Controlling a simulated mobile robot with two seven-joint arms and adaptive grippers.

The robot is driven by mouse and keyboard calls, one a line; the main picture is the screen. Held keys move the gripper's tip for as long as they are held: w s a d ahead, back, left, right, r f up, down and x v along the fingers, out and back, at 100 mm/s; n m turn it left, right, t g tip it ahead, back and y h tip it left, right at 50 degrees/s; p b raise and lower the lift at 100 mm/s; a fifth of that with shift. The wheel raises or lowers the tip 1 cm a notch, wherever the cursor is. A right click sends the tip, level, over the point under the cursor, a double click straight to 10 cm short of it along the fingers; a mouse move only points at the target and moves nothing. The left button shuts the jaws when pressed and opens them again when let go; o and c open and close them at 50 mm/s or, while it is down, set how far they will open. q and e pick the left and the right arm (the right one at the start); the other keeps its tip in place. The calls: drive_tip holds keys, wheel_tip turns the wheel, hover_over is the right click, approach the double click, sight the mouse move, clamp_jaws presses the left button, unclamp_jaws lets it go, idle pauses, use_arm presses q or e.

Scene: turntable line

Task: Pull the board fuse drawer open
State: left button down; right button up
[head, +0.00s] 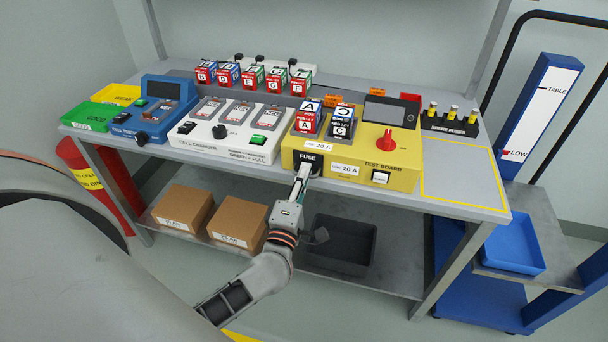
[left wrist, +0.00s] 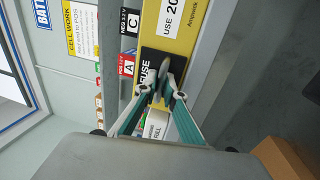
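The yellow test board (head: 398,178) stands on the bench with a red knob and a small screen. Its fuse drawer (head: 309,158) has a black front marked FUSE, which looks flush with the board's front. In the left wrist view the drawer front (left wrist: 150,58) fills the middle, with a pale handle (left wrist: 156,82) standing out from it. My left gripper (head: 303,170) is at this drawer front. In the left wrist view its fingertips (left wrist: 164,95) are close together, one on each side of the handle, and appear shut on it. My right gripper is not in view.
Lettered cells (head: 308,122) stand on the board. Cardboard boxes (head: 238,222) and a dark crate (head: 342,244) are on the lower shelf. The yellow-outlined area (head: 460,178) is clear.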

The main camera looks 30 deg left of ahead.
use_arm(q)
drive_tip(key=shift+s, duration=0.1)
drive_tip(key=r+p+v, duration=0.1)
drive_tip(key=v, duration=0.6)
drive_tip(key=shift+s+p, duration=0.4)
drive_tip(key=shift+s, duration=0.1)
drive_tip(key=c, duration=2.5)
unclamp_jaws()
drive_tip(key=shift+d, duration=0.15)
drive_tip(key=shift+w, duration=0.1)
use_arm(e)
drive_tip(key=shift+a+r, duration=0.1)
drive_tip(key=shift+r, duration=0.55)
use_arm(q)
drive_tip(key=shift+r, duration=0.1)
drive_tip(key=v, duration=1.2)
